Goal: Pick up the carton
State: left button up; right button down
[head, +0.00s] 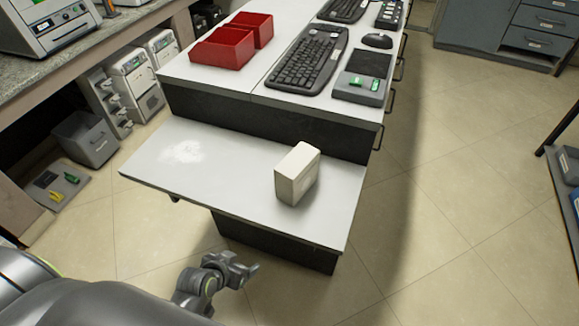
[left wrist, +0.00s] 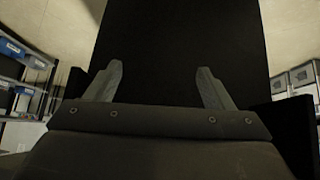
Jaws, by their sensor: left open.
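The carton (head: 297,174) is a plain off-white box standing upright on the low white shelf, right of its middle. My left gripper (head: 250,272) is in front of and below the shelf's front edge in the head view, apart from the carton. In the left wrist view its two fingers (left wrist: 158,82) are spread wide with nothing between them, facing a dark panel. The carton does not show in the left wrist view. My right gripper is in neither view.
Tiled floor (head: 455,215) is open to the right.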

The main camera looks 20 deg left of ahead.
pick_arm(q)
notch_tip(320, 180, up, 19)
jog(key=w+d+m+t+h+p, duration=0.1)
jog(key=d+m+t+h+p, duration=0.1)
jog(key=t, duration=0.1)
jog(key=t+h+p, duration=0.1)
jog(key=t, duration=0.1)
send_near(283, 179)
jog(key=shift+m, duration=0.4)
jog(key=p+x, duration=0.2)
jog(key=x, duration=0.6)
jog(key=shift+w+d+f, duration=0.1)
jog(key=shift+w+f, duration=0.25)
jog(key=shift+w, duration=0.15)
jog(key=shift+w+d, duration=0.15)
jog(key=shift+w, duration=0.25)
jog(key=shift+p+x, duration=0.9)
jog(key=shift+x, duration=1.3)
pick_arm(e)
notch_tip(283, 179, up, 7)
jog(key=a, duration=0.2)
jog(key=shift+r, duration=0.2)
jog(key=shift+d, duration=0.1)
